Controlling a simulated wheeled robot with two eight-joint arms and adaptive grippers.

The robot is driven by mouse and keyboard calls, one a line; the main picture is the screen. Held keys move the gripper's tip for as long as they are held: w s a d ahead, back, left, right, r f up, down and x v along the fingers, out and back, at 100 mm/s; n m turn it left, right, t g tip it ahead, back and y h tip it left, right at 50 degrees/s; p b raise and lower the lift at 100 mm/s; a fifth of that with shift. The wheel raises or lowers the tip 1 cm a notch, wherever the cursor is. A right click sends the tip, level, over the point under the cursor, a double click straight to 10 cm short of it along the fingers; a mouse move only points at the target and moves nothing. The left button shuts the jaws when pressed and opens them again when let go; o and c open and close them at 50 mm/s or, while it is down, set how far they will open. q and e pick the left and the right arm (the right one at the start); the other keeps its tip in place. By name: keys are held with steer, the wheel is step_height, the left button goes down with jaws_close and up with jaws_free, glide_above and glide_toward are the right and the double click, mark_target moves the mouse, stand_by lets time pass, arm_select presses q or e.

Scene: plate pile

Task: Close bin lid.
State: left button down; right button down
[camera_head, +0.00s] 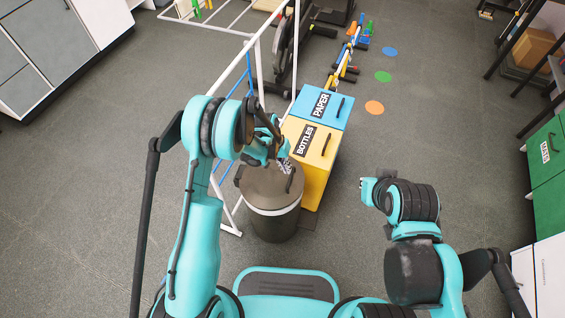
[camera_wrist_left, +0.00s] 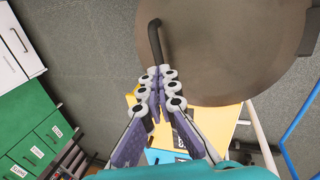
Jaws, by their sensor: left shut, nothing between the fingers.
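The round bin (camera_head: 273,226) is dark with a white band below its top and stands left of the yellow box. Its brown lid (camera_head: 262,187) lies over the top and looks level in the head view; whether it is fully seated I cannot tell. A dark bar handle (camera_head: 290,180) is on the lid's right side. My left gripper (camera_head: 284,167) is above the lid by this handle. In the left wrist view, its shut, empty fingers (camera_wrist_left: 158,85) are at the near end of the handle (camera_wrist_left: 154,40), over the lid (camera_wrist_left: 225,45); contact is unclear. My right gripper (camera_head: 368,190) is apart, over the floor.
A yellow BOTTLES box (camera_head: 318,165) and a blue PAPER box (camera_head: 330,98) stand right of and behind the bin. A white frame (camera_head: 259,60) rises behind and left of it. Green cabinets (camera_head: 547,160) are at the far right. Floor at left is clear.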

mark_target(291, 176)
arm_select(q)
steer(key=shift+b+x, duration=0.5)
steer(key=shift+x, duration=1)
steer(key=shift+d+f+y, duration=0.3)
steer(key=shift+f, duration=0.25)
steer(key=shift+s+d+f+y, duration=0.2)
steer(key=shift+f+y, duration=0.2)
steer(key=shift+f, duration=0.05)
steer(key=shift+a+f, duration=0.1)
steer(key=shift+f, duration=0.05)
steer(key=shift+w, duration=0.1)
